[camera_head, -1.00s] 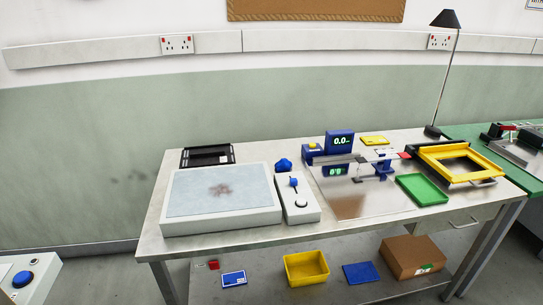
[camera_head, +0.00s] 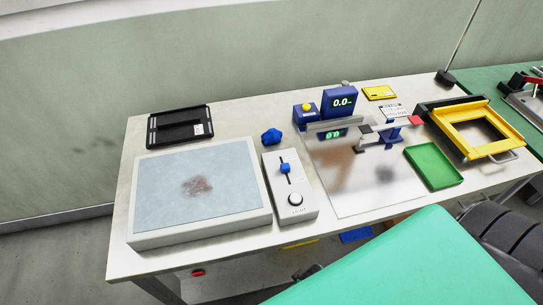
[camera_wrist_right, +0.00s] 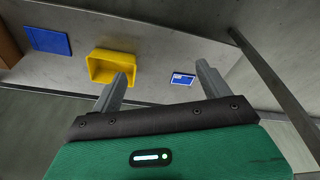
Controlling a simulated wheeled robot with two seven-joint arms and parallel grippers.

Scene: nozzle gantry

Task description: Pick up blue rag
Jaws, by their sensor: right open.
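The blue rag (camera_head: 271,137) is a small crumpled blue lump on the white table top (camera_head: 238,124), behind the slider box and right of the black tray. It does not show in the right wrist view. My right gripper (camera_wrist_right: 162,72) is open and empty in the right wrist view, facing the lower shelf. In the head view my green right arm covers the lower right, and the gripper is mostly hidden. My left gripper is not in view.
A light panel (camera_head: 200,190) and slider box (camera_head: 290,188) stand in front of the rag. A blue display unit (camera_head: 341,101) stands to its right, a black tray (camera_head: 180,125) to its left. The wrist view shows a yellow bin (camera_wrist_right: 101,68) and blue mat (camera_wrist_right: 48,40) on the shelf.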

